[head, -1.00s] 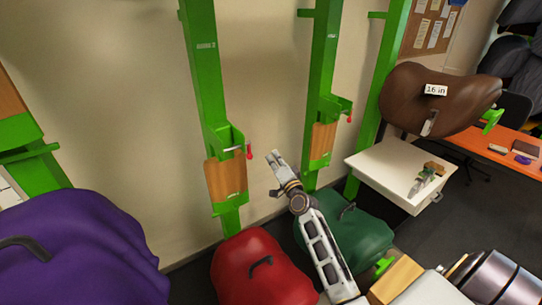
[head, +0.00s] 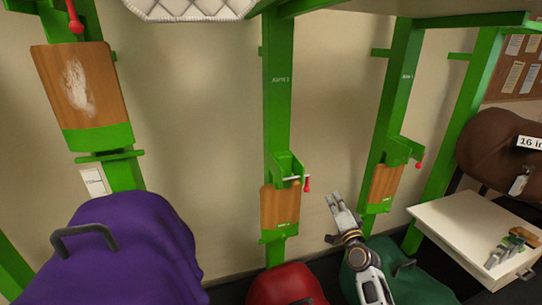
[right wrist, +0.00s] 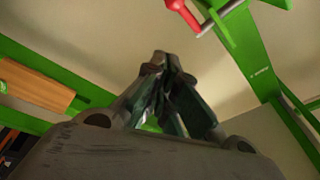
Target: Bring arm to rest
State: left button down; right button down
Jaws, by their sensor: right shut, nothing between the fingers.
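My right gripper (head: 340,209) is in the lower middle of the head view, in front of the wall and between two green posts. Its fingers are together and hold nothing. In the right wrist view the closed fingers (right wrist: 165,85) point up and away, with nothing between them. My right arm comes up from the bottom edge, in front of a green covered shape (head: 412,281). My left gripper is not in view.
Green posts (head: 277,90) carry wooden pads (head: 279,212) and red-knobbed pins (head: 307,184). Purple (head: 125,255) and red (head: 287,286) covered shapes stand below. A white table (head: 465,225) with tools and a brown saddle (head: 488,148) are at right. Open air surrounds the gripper.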

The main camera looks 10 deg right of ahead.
jog(key=s+a+f+n+g+y, duration=0.5)
jog(key=s+a+f+n+g, duration=0.4)
jog(key=s+a+f+n, duration=0.35)
jog(key=s+a+f+n+g+h, duration=0.1)
jog(key=s+f+g+h, duration=0.2)
jog(key=s, duration=0.7)
jog(key=s+a+f+n+g, duration=0.1)
jog(key=s+f+n+g, duration=0.2)
jog(key=s, duration=0.6)
jog(key=s+f+g, duration=0.3)
jog(key=f, duration=3)
jog(key=s+d+f, duration=0.2)
jog(key=s+f, duration=0.8)
jog(key=s, duration=0.1)
jog(key=s+d+f, duration=0.2)
jog(key=s+f, duration=0.7)
jog(key=s, duration=0.2)
jog(key=shift+d+f+m+g+h, duration=0.2)
jog(key=shift+f+m+g+h, duration=0.1)
jog(key=shift+f+m+g, duration=0.1)
